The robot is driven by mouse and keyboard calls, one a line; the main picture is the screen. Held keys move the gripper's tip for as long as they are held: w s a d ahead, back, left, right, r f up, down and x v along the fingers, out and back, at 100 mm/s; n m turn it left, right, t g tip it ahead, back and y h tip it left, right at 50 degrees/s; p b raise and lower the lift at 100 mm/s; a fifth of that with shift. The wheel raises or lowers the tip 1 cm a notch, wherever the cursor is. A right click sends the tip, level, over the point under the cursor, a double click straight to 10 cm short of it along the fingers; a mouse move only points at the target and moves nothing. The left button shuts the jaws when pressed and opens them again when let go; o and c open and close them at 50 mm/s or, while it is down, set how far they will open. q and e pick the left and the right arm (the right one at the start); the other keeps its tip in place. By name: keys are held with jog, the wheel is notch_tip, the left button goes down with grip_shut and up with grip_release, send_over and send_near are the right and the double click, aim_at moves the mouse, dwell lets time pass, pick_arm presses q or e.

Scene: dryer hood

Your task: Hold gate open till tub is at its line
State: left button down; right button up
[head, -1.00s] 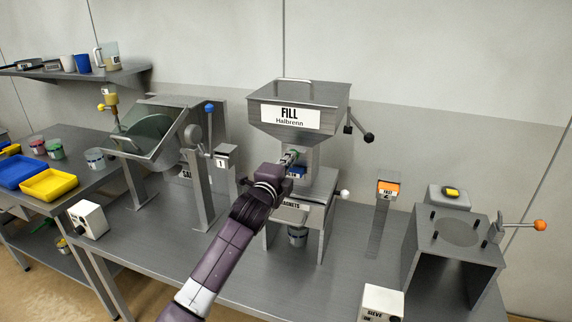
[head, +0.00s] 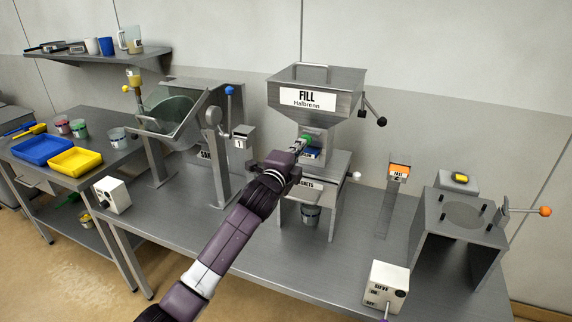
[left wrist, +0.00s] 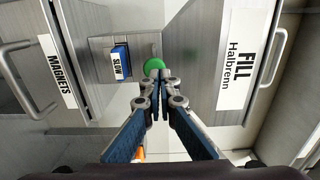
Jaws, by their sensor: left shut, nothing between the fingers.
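The steel fill hopper (head: 315,78), labelled FILL, stands on the bench, with its label also large in the left wrist view (left wrist: 238,62). A round green knob (left wrist: 153,66) sits below the hopper, beside a blue SLOW block (left wrist: 121,62). My left gripper (left wrist: 160,77) is shut and empty, its fingertips at the green knob; whether they press on it I cannot tell. In the head view the left gripper (head: 300,146) partly hides the knob. A grey tub (head: 311,214) is under the MAGNETS unit. I cannot make out the gate itself or a tub line.
An orange FAST block (head: 399,170) stands right of the hopper. A steel stand with an orange-tipped lever (head: 545,211) is at the far right. A SIEVE switch box (head: 387,285) is at the bench front. A tilted drum (head: 170,118) stands left.

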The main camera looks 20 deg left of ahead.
pick_arm(q)
jog(key=s+b, duration=0.2)
jog(key=s, duration=0.6)
jog(key=shift+s+a, duration=0.2)
jog(key=shift+s, duration=0.2)
pick_arm(e)
jog(key=f, duration=0.2)
jog(key=shift+a+f, duration=0.3)
jog(key=shift+f, duration=0.05)
pick_arm(q)
jog(key=shift+f, duration=0.1)
pick_arm(e)
jog(key=shift+w, duration=0.2)
jog(key=shift+w+d, duration=0.1)
jog(key=shift+w, duration=0.15)
